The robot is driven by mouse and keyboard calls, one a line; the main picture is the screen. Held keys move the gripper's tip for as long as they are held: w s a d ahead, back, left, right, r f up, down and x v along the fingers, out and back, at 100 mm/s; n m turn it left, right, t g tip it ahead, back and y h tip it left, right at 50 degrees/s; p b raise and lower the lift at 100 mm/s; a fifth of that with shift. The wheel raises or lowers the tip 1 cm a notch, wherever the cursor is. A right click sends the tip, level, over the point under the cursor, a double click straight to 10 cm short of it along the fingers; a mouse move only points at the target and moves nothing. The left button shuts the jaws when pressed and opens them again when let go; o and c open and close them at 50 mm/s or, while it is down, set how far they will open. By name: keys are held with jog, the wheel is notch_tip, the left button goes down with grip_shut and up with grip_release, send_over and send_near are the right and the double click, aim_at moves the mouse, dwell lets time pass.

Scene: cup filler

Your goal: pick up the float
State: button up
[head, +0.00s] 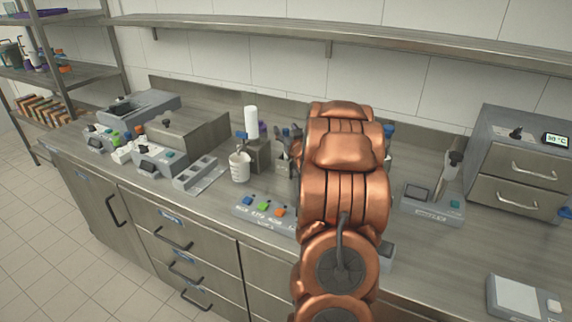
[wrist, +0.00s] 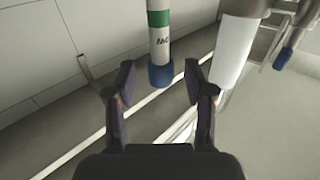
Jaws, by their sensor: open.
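My gripper (wrist: 160,80) is open in the wrist view, its two dark fingers apart. A white rod (wrist: 158,42) with a green band, dark lettering and a blue rounded tip hangs into the gap between them from the top of the picture. The fingers do not visibly hold it. I cannot tell whether the rod is the float, and I see nothing else that is clearly the float. In the head view my copper arm hides my gripper and part of the counter. A white beaker (head: 239,168) with a blue-topped item stands left of my arm.
A white cylinder (wrist: 233,50) stands close right of my gripper in the wrist view. A button panel (head: 264,208), a grey rack (head: 199,174) and several devices crowd the counter. A drawer unit (head: 519,165) and a scale (head: 517,298) are at the right.

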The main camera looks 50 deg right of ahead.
jog(key=shift+w+d, duration=0.15)
jog(key=shift+w, duration=0.15)
grip_shut()
dwell(0.3)
